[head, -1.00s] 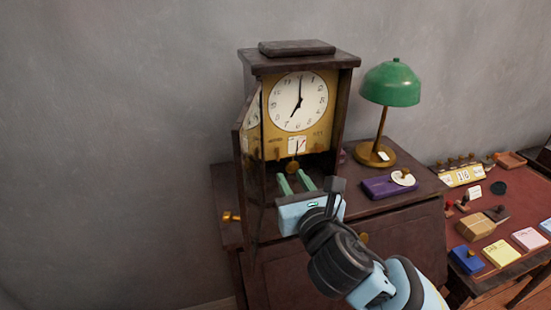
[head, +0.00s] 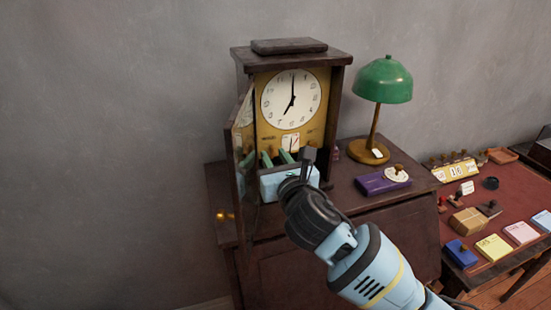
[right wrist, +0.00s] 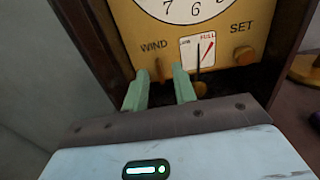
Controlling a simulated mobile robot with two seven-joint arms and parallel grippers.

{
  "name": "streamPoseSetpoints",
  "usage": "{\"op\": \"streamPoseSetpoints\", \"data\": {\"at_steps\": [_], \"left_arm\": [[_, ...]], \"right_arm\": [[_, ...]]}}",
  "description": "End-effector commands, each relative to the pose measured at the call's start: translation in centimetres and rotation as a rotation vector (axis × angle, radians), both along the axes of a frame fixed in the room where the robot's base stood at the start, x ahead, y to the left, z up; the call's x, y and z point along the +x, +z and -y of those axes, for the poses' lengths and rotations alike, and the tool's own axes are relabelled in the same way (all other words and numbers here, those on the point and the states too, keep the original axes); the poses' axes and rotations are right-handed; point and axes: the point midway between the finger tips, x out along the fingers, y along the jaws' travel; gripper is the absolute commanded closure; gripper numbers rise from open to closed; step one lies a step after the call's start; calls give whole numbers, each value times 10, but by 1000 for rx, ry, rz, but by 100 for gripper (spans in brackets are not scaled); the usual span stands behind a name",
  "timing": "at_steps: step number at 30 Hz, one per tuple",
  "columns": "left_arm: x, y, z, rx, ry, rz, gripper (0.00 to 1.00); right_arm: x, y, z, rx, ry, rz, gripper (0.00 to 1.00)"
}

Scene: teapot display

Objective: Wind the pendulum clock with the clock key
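The pendulum clock (head: 322,75) stands upright on the cabinet, its glass door (head: 240,150) swung open to the left. In the right wrist view its gold face (right wrist: 130,22) bears WIND, SET and a LOW/FULL gauge (right wrist: 207,51). My left gripper is out of view.
A green lamp (head: 383,80) and a purple box (head: 375,184) stand on the cabinet right of the clock. A red-topped desk (head: 470,215) with stamps and paper pads is farther right. The open door and case walls closely flank my right gripper.

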Motion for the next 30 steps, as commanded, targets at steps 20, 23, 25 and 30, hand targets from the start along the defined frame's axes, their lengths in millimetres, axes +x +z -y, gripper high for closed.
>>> {"op": "streamPoseSetpoints", "data": {"at_steps": [20,23,25,30], "left_arm": [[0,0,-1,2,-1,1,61],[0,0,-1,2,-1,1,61],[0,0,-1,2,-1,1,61],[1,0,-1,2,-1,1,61]], "right_arm": [[0,0,0,8,-1,-2,100],[0,0,0,28,-1,-9,100],[0,0,0,51,-1,-17,100],[0,0,1,146,-1,-48,100]]}}
